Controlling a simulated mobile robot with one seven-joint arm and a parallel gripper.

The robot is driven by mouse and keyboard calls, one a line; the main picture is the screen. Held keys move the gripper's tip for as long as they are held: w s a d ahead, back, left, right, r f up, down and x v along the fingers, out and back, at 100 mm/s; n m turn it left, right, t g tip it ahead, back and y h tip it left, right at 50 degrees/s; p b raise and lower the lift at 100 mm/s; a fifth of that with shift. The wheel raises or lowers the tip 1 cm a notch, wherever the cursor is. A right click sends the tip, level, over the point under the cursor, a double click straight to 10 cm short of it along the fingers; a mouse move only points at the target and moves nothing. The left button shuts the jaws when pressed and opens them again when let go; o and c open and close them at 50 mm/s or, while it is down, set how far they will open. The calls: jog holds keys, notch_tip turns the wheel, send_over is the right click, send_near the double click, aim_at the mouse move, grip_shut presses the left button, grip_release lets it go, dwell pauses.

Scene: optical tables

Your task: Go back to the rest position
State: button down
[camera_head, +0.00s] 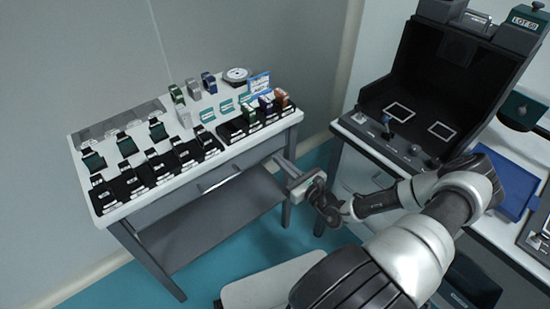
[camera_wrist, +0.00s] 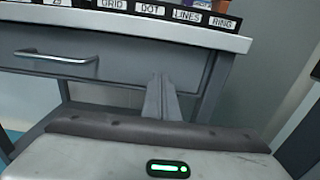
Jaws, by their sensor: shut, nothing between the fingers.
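My gripper (camera_head: 287,167) is shut and empty. In the head view it hangs in the air just in front of the right end of the white-topped table (camera_head: 159,194), near the drawer front. In the wrist view the closed fingers (camera_wrist: 161,97) point at the grey table front, right of the drawer handle (camera_wrist: 55,56). My arm reaches out from the lower right of the head view, with the elbow bent.
The table carries rows of black labelled trays (camera_head: 131,184) and small coloured items. A dark open booth (camera_head: 432,85) stands on a second table at the right, beside a blue tray (camera_head: 516,187). Teal floor (camera_head: 318,160) shows between the tables.

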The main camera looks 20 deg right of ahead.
jog(key=v, duration=0.9)
jog(key=shift+p, duration=0.4)
